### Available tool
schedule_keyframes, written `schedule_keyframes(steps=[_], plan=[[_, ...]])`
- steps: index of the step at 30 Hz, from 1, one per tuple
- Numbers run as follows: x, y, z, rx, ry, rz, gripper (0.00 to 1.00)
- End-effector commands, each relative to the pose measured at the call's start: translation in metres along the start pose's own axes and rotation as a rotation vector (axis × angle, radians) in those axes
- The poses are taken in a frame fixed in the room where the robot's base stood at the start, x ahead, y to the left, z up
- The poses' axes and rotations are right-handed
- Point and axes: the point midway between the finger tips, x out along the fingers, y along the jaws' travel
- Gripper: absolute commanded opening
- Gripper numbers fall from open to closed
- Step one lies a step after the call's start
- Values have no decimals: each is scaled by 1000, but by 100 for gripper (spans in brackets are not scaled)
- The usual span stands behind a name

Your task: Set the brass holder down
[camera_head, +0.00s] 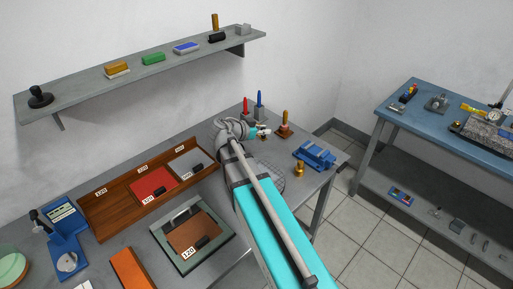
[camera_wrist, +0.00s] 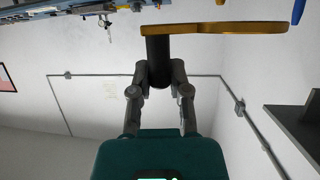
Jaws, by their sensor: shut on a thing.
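In the wrist view my gripper (camera_wrist: 160,76) is shut on the dark round stem of the brass holder (camera_wrist: 215,28). Its flat brass-coloured bar runs to the right across the top of that view. In the head view my gripper (camera_head: 260,132) is low over the right part of the grey bench (camera_head: 232,261), close to the tool stands. The holder is too small and covered there to make out clearly. I cannot tell whether it touches the bench.
Red (camera_head: 245,105) and blue (camera_head: 260,103) handled tools stand just behind my gripper. A wooden-handled piece (camera_head: 284,119) stands to its right.

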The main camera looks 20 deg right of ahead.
Motion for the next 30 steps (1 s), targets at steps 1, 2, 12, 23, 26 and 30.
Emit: schedule_keyframes(steps=[1, 2, 12, 23, 26, 30], plan=[[1, 1, -1, 1, 1, 2, 0], [2, 1, -1, 1, 1, 3, 0], [8, 23, 0, 19, 0, 43, 0], [15, 52, 2, 47, 1, 101, 0], [15, 51, 1, 47, 1, 101, 0], [15, 51, 1, 47, 1, 101, 0]])
